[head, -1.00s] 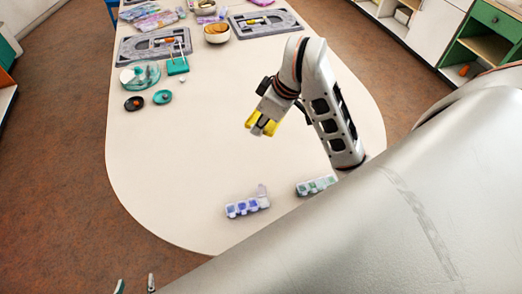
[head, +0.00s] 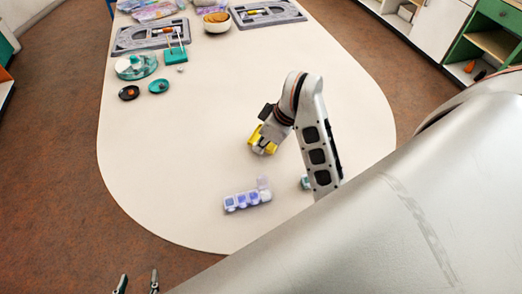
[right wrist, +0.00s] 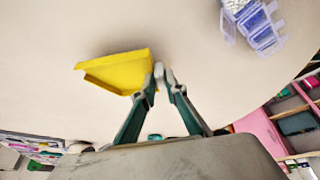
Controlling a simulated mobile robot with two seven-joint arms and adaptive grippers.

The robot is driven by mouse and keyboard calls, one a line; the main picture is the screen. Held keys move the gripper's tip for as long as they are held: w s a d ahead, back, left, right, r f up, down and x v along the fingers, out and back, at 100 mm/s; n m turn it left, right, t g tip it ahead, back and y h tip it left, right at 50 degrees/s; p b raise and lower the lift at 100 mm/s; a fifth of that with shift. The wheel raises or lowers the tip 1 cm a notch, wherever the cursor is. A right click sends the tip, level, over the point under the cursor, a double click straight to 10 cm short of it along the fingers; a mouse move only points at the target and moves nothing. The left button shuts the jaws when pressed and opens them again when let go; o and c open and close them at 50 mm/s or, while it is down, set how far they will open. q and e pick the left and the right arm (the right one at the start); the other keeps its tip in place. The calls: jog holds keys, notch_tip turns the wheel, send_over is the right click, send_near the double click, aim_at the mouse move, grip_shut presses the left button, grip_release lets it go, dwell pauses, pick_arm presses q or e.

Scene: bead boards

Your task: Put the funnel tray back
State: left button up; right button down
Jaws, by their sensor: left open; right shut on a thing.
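The yellow funnel tray (head: 254,137) is held by my right gripper (head: 263,147) over the middle of the white table. In the right wrist view the tray (right wrist: 120,70) reaches out to the left from the fingertips (right wrist: 164,76), which are closed on its edge. Whether the tray touches the tabletop, I cannot tell. My left gripper (head: 138,279) shows only its two fingertips at the bottom left of the head view. They are spread apart and empty, off the table's near edge.
A bead box with blue compartments and a raised lid (head: 247,201) lies near the front; a second box (head: 305,183) is mostly hidden by my arm. Grey boards (head: 150,37), a teal round container (head: 136,66), small dishes (head: 159,86) and a bowl (head: 217,22) stand at the back. The table's left middle is clear.

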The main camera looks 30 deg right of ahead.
aim_at(261, 153)
notch_tip(261, 153, down, 3)
jog(key=shift+r+b, duration=0.1)
jog(key=shift+b, duration=0.2)
pick_arm(q)
jog(key=shift+s+f, duration=0.15)
jog(key=shift+f, duration=0.5)
jog(key=shift+r, duration=0.1)
pick_arm(e)
jog(key=c, duration=2.1)
grip_release()
pick_arm(q)
notch_tip(261, 153, up, 6)
jog(key=w+p, duration=0.1)
jog(key=p, duration=0.4)
jog(key=shift+r, duration=0.25)
pick_arm(e)
jog(key=v, duration=1.2)
